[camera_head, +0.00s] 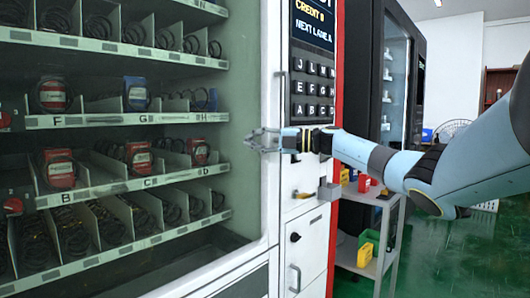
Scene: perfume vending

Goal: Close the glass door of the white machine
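The white machine (303,220) fills the left and middle of the view. Its glass door (235,75) covers shelves of small red and blue goods in coils, and its white frame runs down beside the keypad column. I cannot tell whether the door is fully shut or slightly ajar. My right gripper (262,140) reaches in from the right across the column, its fingers pointing left at the door's right edge. Whether it touches the frame, and whether its fingers are apart, is unclear. A vertical handle (281,185) shows beside it. My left gripper is not in view.
The keypad (313,85) and a small grey box (329,190) are on the machine's column. A grey cart (390,225) with small colored boxes stands right of it, before a black cabinet (400,60). Green floor (465,260) is open at lower right.

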